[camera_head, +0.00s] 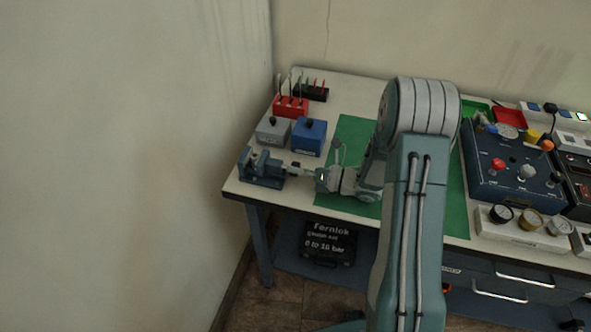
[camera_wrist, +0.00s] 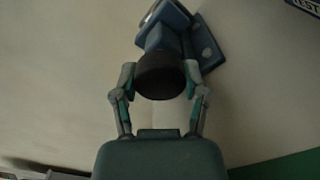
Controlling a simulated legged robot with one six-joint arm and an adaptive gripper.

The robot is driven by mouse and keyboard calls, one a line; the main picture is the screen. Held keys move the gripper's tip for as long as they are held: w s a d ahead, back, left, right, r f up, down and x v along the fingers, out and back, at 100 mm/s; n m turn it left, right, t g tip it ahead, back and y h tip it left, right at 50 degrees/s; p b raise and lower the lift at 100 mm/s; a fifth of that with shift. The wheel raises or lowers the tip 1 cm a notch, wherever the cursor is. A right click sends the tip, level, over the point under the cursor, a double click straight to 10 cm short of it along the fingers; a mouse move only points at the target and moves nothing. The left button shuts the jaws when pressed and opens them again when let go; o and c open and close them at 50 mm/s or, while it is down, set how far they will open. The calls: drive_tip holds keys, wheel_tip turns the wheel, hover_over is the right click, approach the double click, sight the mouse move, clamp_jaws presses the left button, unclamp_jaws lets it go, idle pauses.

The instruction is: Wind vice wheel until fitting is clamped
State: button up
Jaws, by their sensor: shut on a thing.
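The blue vice (camera_head: 262,169) stands at the left front corner of the bench, and part of it shows at the top of the wrist view (camera_wrist: 172,28). Its round black wheel (camera_wrist: 161,72) faces my wrist camera. My gripper (camera_wrist: 160,82) is shut on the wheel, with one finger on each side of its rim. In the head view my gripper (camera_head: 300,171) reaches the vice from the right, and its fingers mostly hide the wheel. The fitting cannot be made out in either view, and I cannot tell how the vice jaws stand.
A grey box (camera_head: 272,131) and a blue box (camera_head: 309,138) stand just behind the vice. A red rack (camera_head: 291,107) is further back. A green mat (camera_head: 349,130) lies under my arm. A blue control panel (camera_head: 512,172) is at the right. The wall is close at left.

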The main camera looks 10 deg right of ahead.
drive_tip(key=m, duration=0.5)
drive_tip(key=shift+w+m, duration=0.1)
drive_tip(key=shift+m, duration=0.2)
drive_tip(key=m, duration=0.5)
drive_tip(key=shift+d+f, duration=0.1)
drive_tip(key=shift+d, duration=0.05)
drive_tip(key=o, duration=1)
drive_tip(key=shift+o, duration=0.7)
drive_tip(key=shift+d, duration=0.15)
